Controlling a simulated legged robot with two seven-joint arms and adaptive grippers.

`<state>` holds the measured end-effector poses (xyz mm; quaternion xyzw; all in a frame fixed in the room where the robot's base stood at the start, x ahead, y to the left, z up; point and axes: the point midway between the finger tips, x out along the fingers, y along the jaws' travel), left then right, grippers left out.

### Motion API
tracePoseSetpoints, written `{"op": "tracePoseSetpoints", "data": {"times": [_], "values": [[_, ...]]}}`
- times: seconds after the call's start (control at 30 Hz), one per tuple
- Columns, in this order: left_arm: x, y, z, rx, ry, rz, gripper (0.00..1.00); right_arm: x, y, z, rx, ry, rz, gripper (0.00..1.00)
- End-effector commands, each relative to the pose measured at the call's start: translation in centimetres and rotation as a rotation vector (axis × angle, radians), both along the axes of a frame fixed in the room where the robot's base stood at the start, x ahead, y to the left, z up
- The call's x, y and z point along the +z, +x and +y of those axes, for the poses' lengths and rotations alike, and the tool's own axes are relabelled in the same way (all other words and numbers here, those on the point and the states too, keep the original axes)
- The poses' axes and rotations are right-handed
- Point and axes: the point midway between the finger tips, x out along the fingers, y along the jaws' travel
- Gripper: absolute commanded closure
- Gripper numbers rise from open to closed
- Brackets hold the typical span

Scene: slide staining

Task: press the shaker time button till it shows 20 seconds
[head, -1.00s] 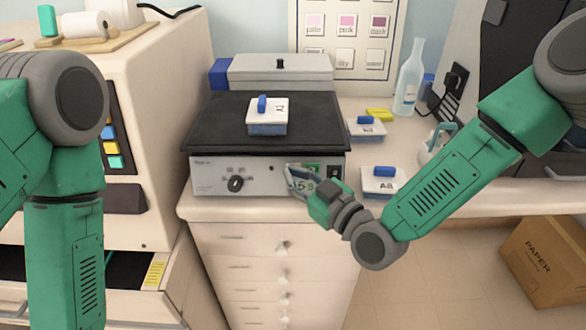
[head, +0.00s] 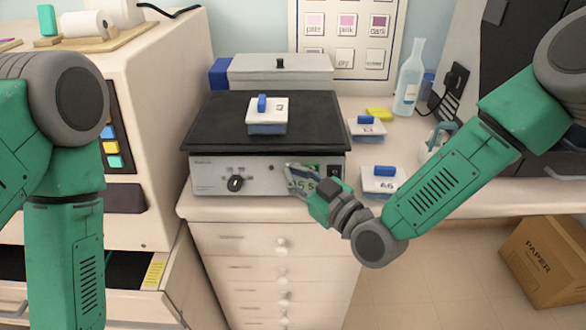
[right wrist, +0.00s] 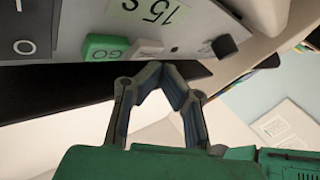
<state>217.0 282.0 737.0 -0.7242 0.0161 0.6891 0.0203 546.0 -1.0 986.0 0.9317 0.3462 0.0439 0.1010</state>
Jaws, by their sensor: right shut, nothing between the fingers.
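The shaker (head: 212,178) has a grey front panel with a dark knob (head: 235,184) and a black top platform. Its display reads 15 S in the right wrist view (right wrist: 158,11); my right fingers partly cover it in the head view. Near the display are a green GO button (right wrist: 103,46) and a pale button (right wrist: 146,48), whose label is unreadable. My right gripper (head: 290,170) is shut and empty at the panel. Its tips (right wrist: 156,68) are close to the pale button; I cannot tell whether they touch it. My left gripper is out of view.
A white lidded box with a blue handle (head: 267,112) sits on the platform. Similar boxes (head: 366,128) (head: 380,180) stand right of the shaker. A clear bottle (head: 408,85) stands behind them.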

Motion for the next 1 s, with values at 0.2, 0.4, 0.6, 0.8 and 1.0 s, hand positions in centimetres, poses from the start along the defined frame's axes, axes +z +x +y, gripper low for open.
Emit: {"op": "tracePoseSetpoints", "data": {"times": [0.2, 0.4, 0.6, 0.8, 1.0], "values": [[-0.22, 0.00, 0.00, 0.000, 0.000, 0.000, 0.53, -0.10, 0.35, -0.02, 0.000, -0.001, -0.001, 1.00], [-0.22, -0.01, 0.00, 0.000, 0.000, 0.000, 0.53, -0.08, 0.35, -0.02, 0.000, -0.001, -0.001, 1.00], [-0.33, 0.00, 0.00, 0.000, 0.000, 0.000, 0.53, -0.17, 0.49, -0.02, 0.000, -0.001, -0.001, 1.00], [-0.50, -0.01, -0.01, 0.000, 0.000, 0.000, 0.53, -0.27, 0.70, -0.02, 0.000, -0.001, -0.001, 1.00], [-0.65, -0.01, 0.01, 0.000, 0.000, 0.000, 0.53, -0.36, 0.92, -0.02, 0.000, 0.000, 0.000, 1.00]]}}
